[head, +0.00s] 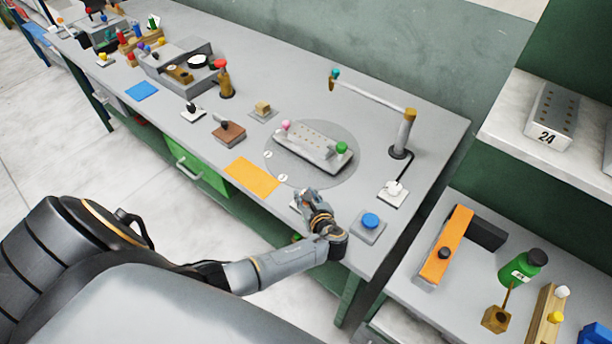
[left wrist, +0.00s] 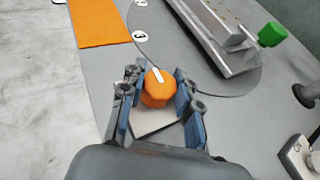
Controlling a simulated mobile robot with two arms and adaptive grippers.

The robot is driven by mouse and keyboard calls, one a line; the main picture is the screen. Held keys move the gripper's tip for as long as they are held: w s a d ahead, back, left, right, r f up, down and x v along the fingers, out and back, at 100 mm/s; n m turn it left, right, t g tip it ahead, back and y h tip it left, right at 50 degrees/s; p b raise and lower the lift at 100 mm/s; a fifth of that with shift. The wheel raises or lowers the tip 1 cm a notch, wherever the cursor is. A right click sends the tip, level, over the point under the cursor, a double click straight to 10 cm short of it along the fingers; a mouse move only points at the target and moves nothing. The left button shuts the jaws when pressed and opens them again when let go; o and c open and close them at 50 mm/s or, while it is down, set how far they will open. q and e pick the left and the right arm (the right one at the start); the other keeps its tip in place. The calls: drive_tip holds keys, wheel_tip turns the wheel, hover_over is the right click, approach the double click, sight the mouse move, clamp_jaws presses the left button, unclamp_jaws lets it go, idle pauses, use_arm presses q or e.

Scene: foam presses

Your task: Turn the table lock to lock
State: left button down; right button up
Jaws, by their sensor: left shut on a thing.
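The table lock is an orange knob (left wrist: 158,90) with a white pointer line, on a pale square plate (left wrist: 158,124) at the near edge of the round turntable (head: 345,178). The line points up and slightly left in the left wrist view. My left gripper (left wrist: 160,97) has its blue-padded fingers on both sides of the knob and is shut on it. In the head view my left gripper (head: 306,199) reaches down at the table's front edge and hides most of the lock. My right gripper is in neither view.
A grey mould (head: 312,147) with pink and green knobs lies on the turntable. A blue button (head: 370,221) is right of my gripper, an orange mat (head: 252,178) left. A post with a swing arm (head: 405,130) and a white switch (head: 393,190) stand at the right.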

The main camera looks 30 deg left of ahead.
use_arm(q)
drive_tip(key=shift+w+r, duration=0.1)
drive_tip(key=c, duration=0.9)
unclamp_jaws()
drive_tip(key=shift+c, duration=0.2)
drive_tip(key=v, duration=1.2)
